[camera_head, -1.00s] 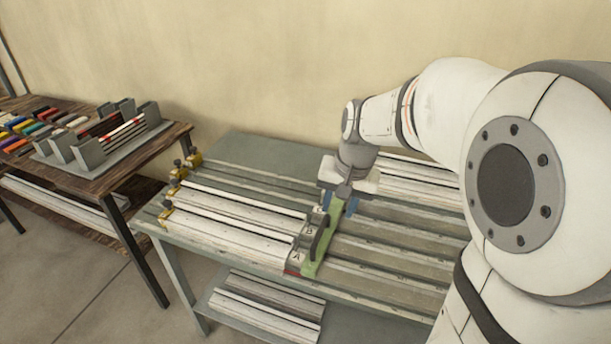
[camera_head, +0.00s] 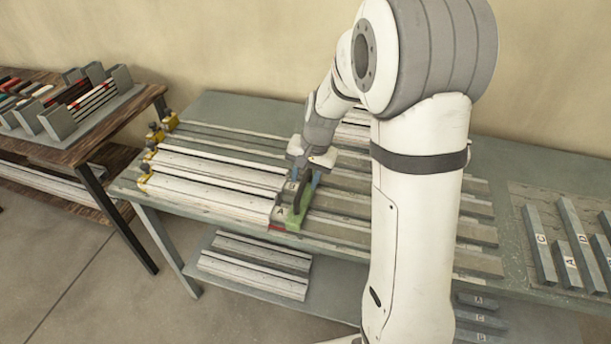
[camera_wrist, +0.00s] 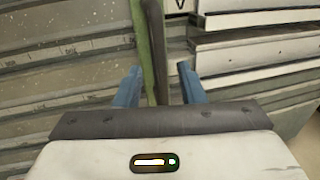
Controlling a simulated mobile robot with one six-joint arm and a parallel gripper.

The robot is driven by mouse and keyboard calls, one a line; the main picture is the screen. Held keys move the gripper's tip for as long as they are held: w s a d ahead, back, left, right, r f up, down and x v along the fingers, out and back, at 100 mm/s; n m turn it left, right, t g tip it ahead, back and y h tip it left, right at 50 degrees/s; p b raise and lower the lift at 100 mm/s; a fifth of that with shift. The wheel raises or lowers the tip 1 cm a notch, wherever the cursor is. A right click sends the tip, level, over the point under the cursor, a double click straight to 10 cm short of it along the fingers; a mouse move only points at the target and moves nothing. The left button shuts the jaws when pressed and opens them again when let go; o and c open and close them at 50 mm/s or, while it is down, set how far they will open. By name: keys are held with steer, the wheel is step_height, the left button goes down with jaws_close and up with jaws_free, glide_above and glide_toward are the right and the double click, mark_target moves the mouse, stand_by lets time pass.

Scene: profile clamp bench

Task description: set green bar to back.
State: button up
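The green bar (camera_head: 293,222) lies across the ends of the white profiles on the grey bench, with a dark upright handle (camera_head: 302,203) along its top. Its front end is beside the block marked A, and its far end is hidden under my gripper (camera_head: 304,182). In the wrist view the green bar (camera_wrist: 144,45) and dark handle (camera_wrist: 157,60) run between the blue fingers of my gripper (camera_wrist: 158,72). A gap shows between the handle and the right finger, so my gripper is open around it.
White profiles (camera_head: 215,192) lie left of the bar, with yellow clamps (camera_head: 146,176) at their left ends. Grey rails (camera_head: 350,225) run to the right. Lettered grey bars (camera_head: 568,262) lie at far right. A wooden rack table (camera_head: 85,152) stands at left.

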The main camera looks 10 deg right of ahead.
steer(key=shift+f, duration=0.1)
jaws_close()
stand_by(0.3)
